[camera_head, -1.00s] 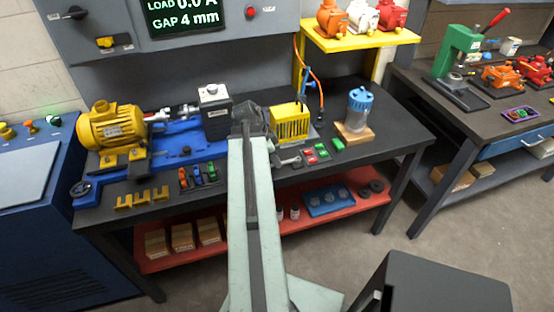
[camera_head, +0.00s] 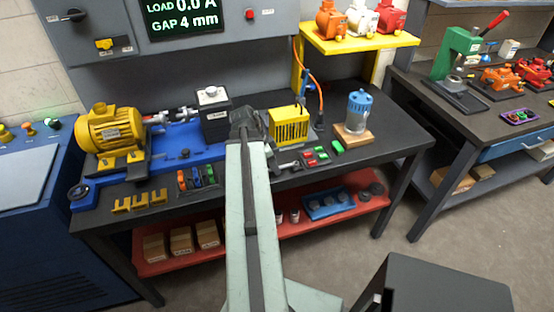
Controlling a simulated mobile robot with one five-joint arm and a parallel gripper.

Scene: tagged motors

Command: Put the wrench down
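My arm reaches over the dark workbench (camera_head: 360,155), and my gripper (camera_head: 246,124) is at its far end, between the black box-shaped unit (camera_head: 213,120) and the yellow slotted block (camera_head: 289,127). The arm and wrist hide the fingers, so I cannot tell whether they are open or shut. A small grey metal piece, perhaps the wrench (camera_head: 287,165), shows just right of the arm, in front of the yellow block. Its left part is hidden by the arm, and I cannot tell whether my gripper touches it.
A yellow motor (camera_head: 113,128) sits on a blue rig at left. Red and green blocks (camera_head: 320,153) lie right of the grey piece, near a blue-capped jar (camera_head: 358,110). Coloured tools (camera_head: 196,178) and yellow brackets (camera_head: 140,200) line the front edge. Bare bench shows at right.

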